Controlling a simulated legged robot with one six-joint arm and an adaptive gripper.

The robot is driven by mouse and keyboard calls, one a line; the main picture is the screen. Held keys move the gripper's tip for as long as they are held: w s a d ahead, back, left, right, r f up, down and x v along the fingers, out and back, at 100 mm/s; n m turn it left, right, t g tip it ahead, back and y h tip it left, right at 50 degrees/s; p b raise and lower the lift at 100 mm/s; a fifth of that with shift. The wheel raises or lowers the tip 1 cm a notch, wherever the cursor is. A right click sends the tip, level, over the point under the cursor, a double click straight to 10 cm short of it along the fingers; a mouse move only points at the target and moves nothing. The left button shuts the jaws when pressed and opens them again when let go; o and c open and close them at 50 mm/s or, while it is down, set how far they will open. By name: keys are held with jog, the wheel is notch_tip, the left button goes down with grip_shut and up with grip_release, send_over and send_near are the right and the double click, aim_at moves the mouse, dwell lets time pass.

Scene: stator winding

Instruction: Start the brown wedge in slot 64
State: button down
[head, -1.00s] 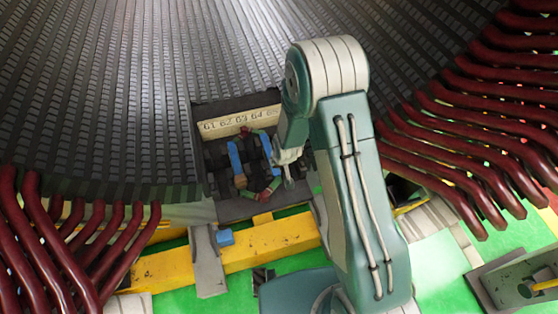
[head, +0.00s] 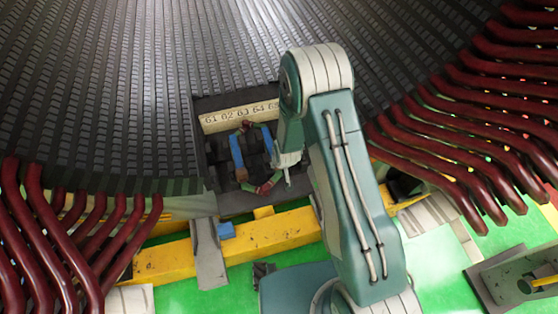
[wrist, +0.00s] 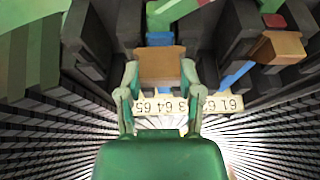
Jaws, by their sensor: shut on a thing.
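My gripper (wrist: 160,72) is shut on the brown wedge (wrist: 160,62), a short block held between its two fingers in the wrist view. In the head view my gripper (head: 288,168) is at the right side of the slot opening, below the number strip (head: 238,117). The strip also shows in the wrist view (wrist: 155,107), just beyond the fingers, with 64 and 65 near the wedge. I cannot tell whether the wedge touches slot 64. The wedge's lower end is hard to make out, and the arm hides part of the opening in the head view.
A blue strip (head: 237,151) and other coloured pieces lie in the opening. Another brown block (wrist: 280,46) is at right in the wrist view. Dark slot walls stand close on both sides. Dark red coil ends (head: 470,120) flank the opening. A yellow beam (head: 270,234) crosses below.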

jog(key=shift+f, duration=1.25)
jog(key=shift+f, duration=0.1)
jog(key=shift+w+a, duration=0.15)
jog(key=shift+w, duration=0.45)
dwell(0.4)
jog(key=shift+c, duration=0.9)
grip_release()
jog(key=v, duration=1.1)
jog(key=shift+r, duration=0.4)
jog(key=shift+s, duration=0.1)
